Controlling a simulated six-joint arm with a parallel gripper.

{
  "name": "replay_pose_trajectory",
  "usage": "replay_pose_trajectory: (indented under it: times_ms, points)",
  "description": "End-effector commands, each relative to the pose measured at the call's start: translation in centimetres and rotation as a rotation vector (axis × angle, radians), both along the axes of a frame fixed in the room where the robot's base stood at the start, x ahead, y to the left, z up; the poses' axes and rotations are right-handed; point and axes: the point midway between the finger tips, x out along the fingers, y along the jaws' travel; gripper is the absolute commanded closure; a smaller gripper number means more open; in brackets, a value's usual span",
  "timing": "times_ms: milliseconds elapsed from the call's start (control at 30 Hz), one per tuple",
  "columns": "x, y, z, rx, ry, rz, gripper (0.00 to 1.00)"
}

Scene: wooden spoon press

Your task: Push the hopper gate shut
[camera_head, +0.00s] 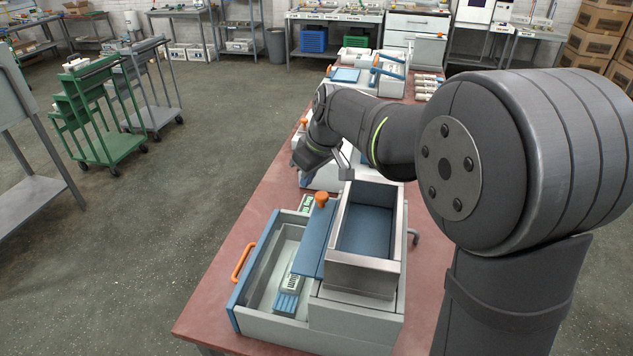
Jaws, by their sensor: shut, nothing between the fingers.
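The hopper (363,270) is an open-topped metal box on the near press on the red table. A blue plate with an orange knob (328,190), which looks like the hopper gate (314,243), sticks out along the hopper's left side. My gripper (346,172) is shut and empty, just behind the hopper's far edge and the knob. It appears apart from both, though the exact gap cannot be told. My wrist and forearm hide part of the area behind it.
A pale drawer with an orange handle (243,262) stands open at the left of the press, with a blue slotted piece (287,303) inside. More machines stand farther back along the red table (262,207). A grey crank (414,237) sticks out at the right.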

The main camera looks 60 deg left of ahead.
Motion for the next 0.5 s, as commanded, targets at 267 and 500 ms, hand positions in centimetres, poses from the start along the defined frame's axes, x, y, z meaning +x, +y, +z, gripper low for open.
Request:
replay_pose_trajectory:
  times_ms: [267,500]
  points:
    - [0.3,-0.7,5.5,0.006,-0.002,-0.001,1.0]
    - [0.6,-1.9,8.9,0.004,-0.001,-0.001,1.0]
